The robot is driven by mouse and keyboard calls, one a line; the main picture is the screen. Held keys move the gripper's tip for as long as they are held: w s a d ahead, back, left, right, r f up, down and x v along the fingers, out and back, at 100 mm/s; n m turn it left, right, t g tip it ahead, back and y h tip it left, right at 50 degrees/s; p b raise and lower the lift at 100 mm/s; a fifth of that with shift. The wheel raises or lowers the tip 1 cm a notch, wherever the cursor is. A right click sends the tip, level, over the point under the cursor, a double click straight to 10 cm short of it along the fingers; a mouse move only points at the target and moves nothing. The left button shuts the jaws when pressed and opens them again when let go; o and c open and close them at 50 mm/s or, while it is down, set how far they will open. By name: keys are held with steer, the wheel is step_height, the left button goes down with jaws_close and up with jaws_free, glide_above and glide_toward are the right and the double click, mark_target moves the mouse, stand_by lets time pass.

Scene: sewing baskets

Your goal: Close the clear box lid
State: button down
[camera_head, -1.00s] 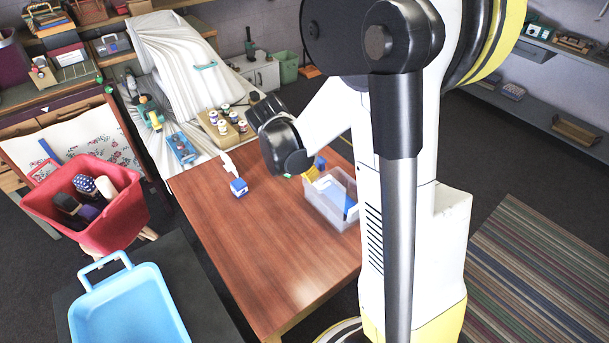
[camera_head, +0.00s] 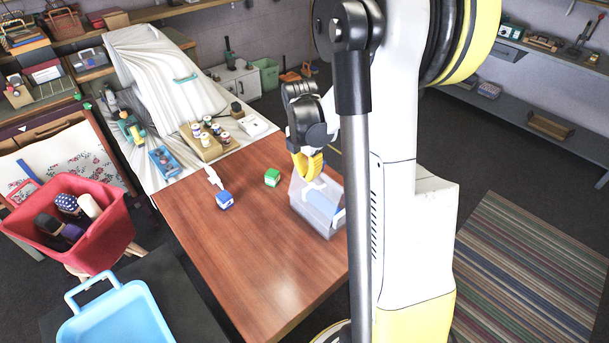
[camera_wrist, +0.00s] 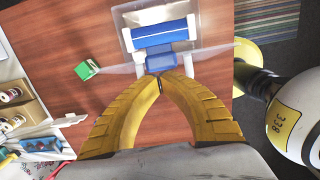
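The clear box (camera_head: 316,211) stands on the wooden table near its right edge, partly hidden by my arm. A see-through panel, apparently the lid (camera_head: 297,186), stands raised at the box's left side. My gripper (camera_head: 308,172) is over that side of the box, yellow fingers pointing down. In the wrist view its fingertips (camera_wrist: 161,74) meet beside the lid's pale edge (camera_wrist: 215,51). I cannot tell whether they touch the lid.
A tray of spools (camera_head: 201,143) sits farther back. A red basket (camera_head: 100,235) and blue basket (camera_head: 126,318) stand at left. The table's front is clear.

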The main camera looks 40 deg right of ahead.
steer(key=shift+d+f+y, duration=0.15)
steer(key=shift+d+y, duration=0.65)
steer(key=shift+d, duration=0.4)
steer(key=d+f+b, duration=0.4)
steer(key=d+f, duration=0.4)
steer(key=d, duration=0.2)
steer(key=shift+w+d+f, duration=0.25)
steer(key=shift+d+f, duration=0.05)
steer(key=shift+d, duration=0.05)
stand_by(0.4)
stand_by(0.5)
